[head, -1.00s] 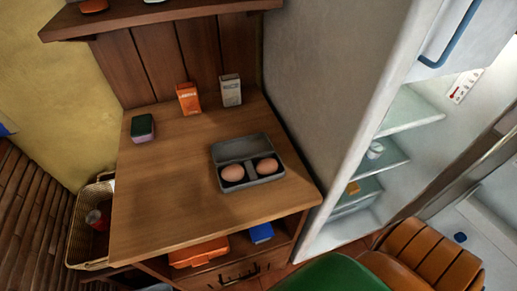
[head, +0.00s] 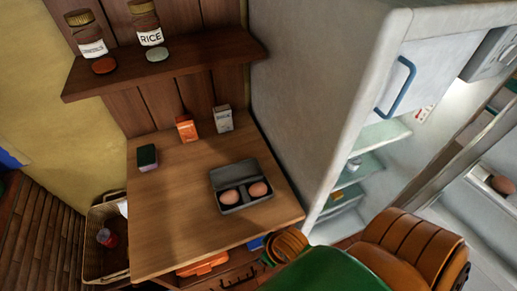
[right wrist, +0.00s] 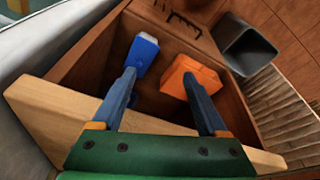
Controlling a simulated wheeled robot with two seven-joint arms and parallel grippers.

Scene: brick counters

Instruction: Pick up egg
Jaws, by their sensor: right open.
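Two brown eggs, a left one (head: 229,197) and a right one (head: 258,189), sit in the cups of an open grey egg carton (head: 246,205) on the wooden counter. The carton's lid stands raised at its back. In the right wrist view my right gripper (right wrist: 160,76) is open and empty, its two blue fingers apart. It is by the counter's front edge, facing the open shelf below the top; no egg shows in that view. In the head view green and orange parts of my arm show at the bottom, in front of the counter. My left gripper is not in view.
An orange carton (head: 187,128), a white carton (head: 222,119) and a sponge (head: 147,157) stand on the counter. A wall shelf (head: 170,70) holds jars. A fridge (head: 320,80) stands open on the right. An orange box (right wrist: 195,75) and a blue box (right wrist: 145,54) lie under the counter.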

